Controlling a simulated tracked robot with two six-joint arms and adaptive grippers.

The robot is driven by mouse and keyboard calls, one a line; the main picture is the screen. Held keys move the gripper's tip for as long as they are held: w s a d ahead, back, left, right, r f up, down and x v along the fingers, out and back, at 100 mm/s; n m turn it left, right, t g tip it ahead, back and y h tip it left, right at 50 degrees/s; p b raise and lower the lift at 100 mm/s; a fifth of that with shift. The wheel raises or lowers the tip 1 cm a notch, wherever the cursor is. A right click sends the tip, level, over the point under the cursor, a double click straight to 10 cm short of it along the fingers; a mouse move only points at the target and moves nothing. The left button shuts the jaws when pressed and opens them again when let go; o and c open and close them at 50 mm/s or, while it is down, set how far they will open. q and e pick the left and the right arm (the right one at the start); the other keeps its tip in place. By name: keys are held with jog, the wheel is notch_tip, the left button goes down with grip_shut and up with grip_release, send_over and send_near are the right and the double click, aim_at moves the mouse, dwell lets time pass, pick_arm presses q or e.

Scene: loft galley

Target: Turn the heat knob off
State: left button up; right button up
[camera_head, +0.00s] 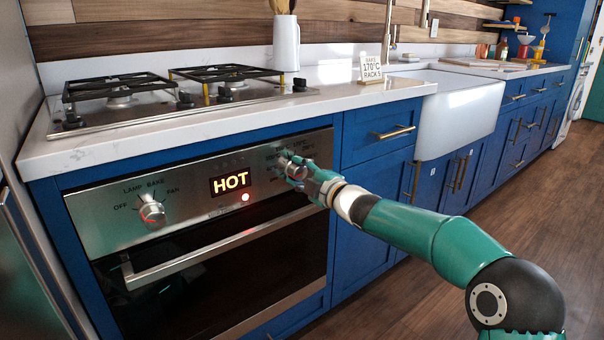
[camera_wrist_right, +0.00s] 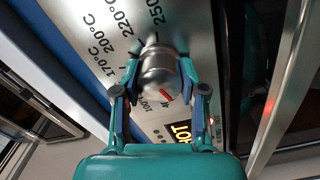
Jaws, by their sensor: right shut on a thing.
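The heat knob is a round silver knob (camera_wrist_right: 157,68) with a red mark, on the oven's steel control panel. In the right wrist view, temperature labels from about 100°C to 250°C curve around it. The red mark lies on the knob's side near the HOT display, close to the 100°C label. My right gripper (camera_wrist_right: 160,85) is shut on the knob, one finger on each side. In the head view my right gripper (camera_head: 294,170) reaches the panel's right end and mostly covers the knob. My left gripper is out of view.
The oven panel (camera_head: 110,225) also has a lit HOT display (camera_head: 231,181) and a mode knob (camera_head: 152,211) marked OFF, LAMP, BAKE and FAN. The oven door handle (camera_head: 215,250) juts out below. A sign (camera_head: 371,69) reading "BAKE 170°C RACK 5" stands on the counter.

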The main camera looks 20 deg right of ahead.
jog(key=shift+d+f, duration=0.2)
jog(key=shift+f, duration=0.05)
jog(key=o, duration=1)
jog(key=shift+o, duration=0.7)
jog(key=shift+r, duration=0.1)
jog(key=shift+a, duration=0.1)
jog(key=v, duration=1.2)
